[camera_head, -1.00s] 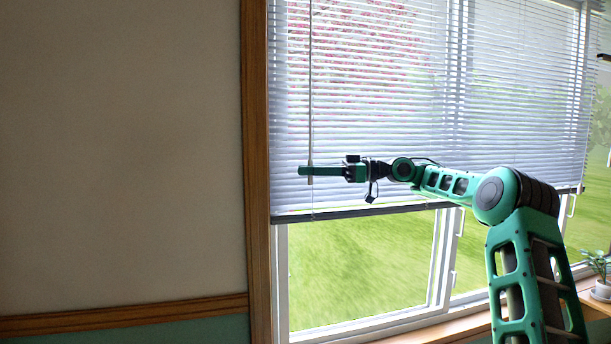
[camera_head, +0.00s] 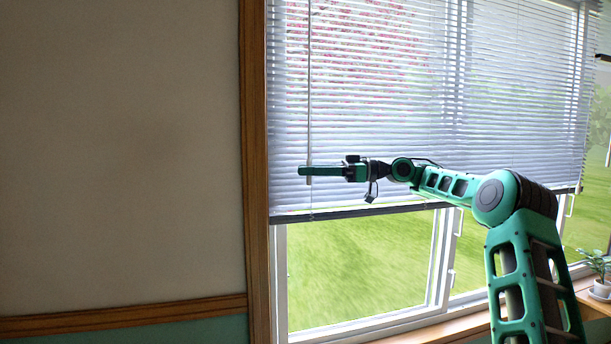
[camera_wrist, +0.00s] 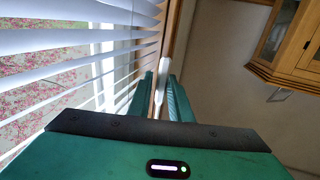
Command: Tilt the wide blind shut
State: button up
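The wide blind (camera_head: 400,120) hangs over the upper part of the window, with its bottom rail (camera_head: 350,213) above the open lower part. Its slats are apart; pink blossom and grass show between them, also in the wrist view (camera_wrist: 50,43). A thin tilt wand (camera_head: 310,100) hangs down near the blind's left edge. My gripper (camera_head: 306,171) is at the wand's lower end, close in front of the slats. In the wrist view the white wand end (camera_wrist: 160,85) stands between the two green fingers, which appear closed on it.
A wooden window frame (camera_head: 255,200) and plain wall (camera_head: 120,140) lie left of the blind. A potted plant (camera_head: 601,288) stands on the sill at the lower right. A wooden cabinet (camera_wrist: 290,45) shows in the wrist view. The wall area left of my gripper is clear.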

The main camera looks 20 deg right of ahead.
jog(key=v, duration=1)
jog(key=shift+d, duration=0.4)
jog(key=shift+w, duration=0.1)
